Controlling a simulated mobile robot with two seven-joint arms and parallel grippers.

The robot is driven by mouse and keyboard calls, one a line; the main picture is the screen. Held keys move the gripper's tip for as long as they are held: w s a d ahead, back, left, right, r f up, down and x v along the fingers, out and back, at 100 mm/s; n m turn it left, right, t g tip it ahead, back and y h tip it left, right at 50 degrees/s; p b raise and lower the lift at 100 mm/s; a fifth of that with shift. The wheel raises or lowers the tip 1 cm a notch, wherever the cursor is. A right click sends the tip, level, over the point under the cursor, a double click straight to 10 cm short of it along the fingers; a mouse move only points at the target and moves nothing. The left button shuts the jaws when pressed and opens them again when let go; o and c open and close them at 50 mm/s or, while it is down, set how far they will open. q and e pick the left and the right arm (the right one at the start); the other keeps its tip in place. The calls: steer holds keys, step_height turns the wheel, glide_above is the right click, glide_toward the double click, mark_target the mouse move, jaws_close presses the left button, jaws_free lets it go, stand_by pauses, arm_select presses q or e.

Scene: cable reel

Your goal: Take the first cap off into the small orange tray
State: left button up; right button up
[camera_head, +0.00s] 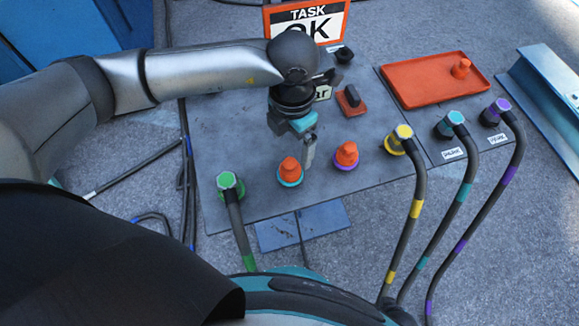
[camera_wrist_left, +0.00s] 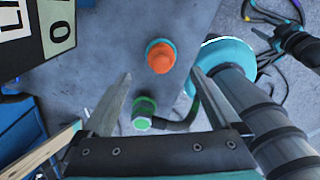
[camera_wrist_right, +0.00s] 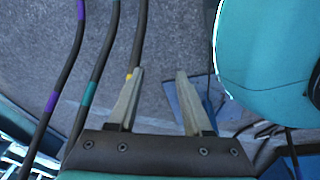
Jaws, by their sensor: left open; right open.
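An orange cap (camera_head: 289,165) sits on a teal-ringed socket on the grey panel. It also shows in the left wrist view (camera_wrist_left: 160,58), ahead of the fingers. A second orange cap (camera_head: 346,151) sits on a purple-ringed socket to its right. My right gripper (camera_wrist_right: 160,72) is open and empty, away from the panel.
Plugs with a green end (camera_head: 228,180), yellow end (camera_head: 403,133), teal end (camera_head: 455,119) and purple end (camera_head: 502,106) stand along the panel, their cables running toward me. A red-based black block (camera_head: 351,99) and an orange-framed sign (camera_head: 320,20) are farther back.

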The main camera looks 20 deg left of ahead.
mark_target(290, 162)
arm_select(q)
steer(key=shift+f+b, duration=0.35)
steer(key=shift+f, duration=1.05)
steer(key=shift+s+f+b, duration=0.15)
steer(key=shift+f+b, duration=0.2)
steer(key=shift+f, duration=0.5)
steer(key=shift+s+f+b, duration=0.1)
steer(key=shift+f+b, duration=0.25)
steer(key=shift+f, duration=0.5)
steer(key=shift+f+b, duration=0.3)
steer(key=shift+f, duration=0.6)
arm_select(e)
steer(key=w+a+r, duration=0.3)
steer(key=w+a, duration=0.1)
steer(key=shift+w, duration=0.25)
steer(key=shift+d, duration=0.1)
arm_select(q)
jaws_close()
